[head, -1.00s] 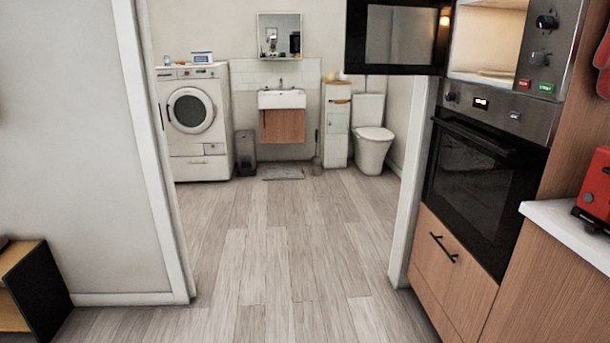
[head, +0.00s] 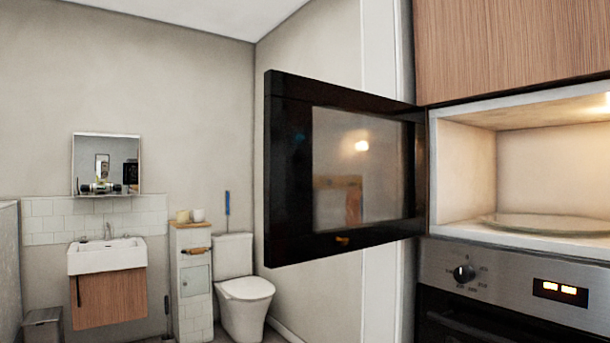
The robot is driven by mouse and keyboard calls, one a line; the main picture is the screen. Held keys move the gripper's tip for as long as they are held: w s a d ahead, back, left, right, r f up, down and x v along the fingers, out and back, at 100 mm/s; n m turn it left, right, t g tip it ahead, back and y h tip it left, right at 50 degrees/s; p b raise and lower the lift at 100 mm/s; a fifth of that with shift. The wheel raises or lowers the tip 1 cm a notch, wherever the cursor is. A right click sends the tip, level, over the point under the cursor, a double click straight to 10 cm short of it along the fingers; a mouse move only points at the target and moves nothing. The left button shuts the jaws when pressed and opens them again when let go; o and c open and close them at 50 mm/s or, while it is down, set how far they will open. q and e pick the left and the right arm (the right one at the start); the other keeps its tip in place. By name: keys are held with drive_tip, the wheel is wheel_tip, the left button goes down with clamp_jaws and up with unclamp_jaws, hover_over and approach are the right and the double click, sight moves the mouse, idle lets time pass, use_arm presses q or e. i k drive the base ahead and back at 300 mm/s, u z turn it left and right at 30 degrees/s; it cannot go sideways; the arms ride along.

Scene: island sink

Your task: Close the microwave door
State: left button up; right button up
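The microwave (head: 463,185) is set into a tall unit at the right, its lit cavity showing a glass turntable plate (head: 550,224). Its black-framed door (head: 290,180) stands wide open, hinged at the cavity's left edge and swung out to the left. The door has a glass window (head: 360,175) with reflections in it. Neither of my grippers is in view, and nothing touches the door. The microwave's right side is cut off by the picture edge.
An oven with a knob and lit display (head: 560,291) sits below the microwave. A wooden cabinet (head: 510,45) is above. Behind the door are a toilet (head: 243,295), a narrow cabinet (head: 193,285), a sink (head: 107,256) and a mirror (head: 106,165). The floor is mostly out of view.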

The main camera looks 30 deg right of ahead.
sight(291, 238)
drive_tip(key=i, duration=2.2)
drive_tip(key=z, duration=4.5)
drive_tip(key=k, duration=0.5)
drive_tip(key=u, duration=0.05)
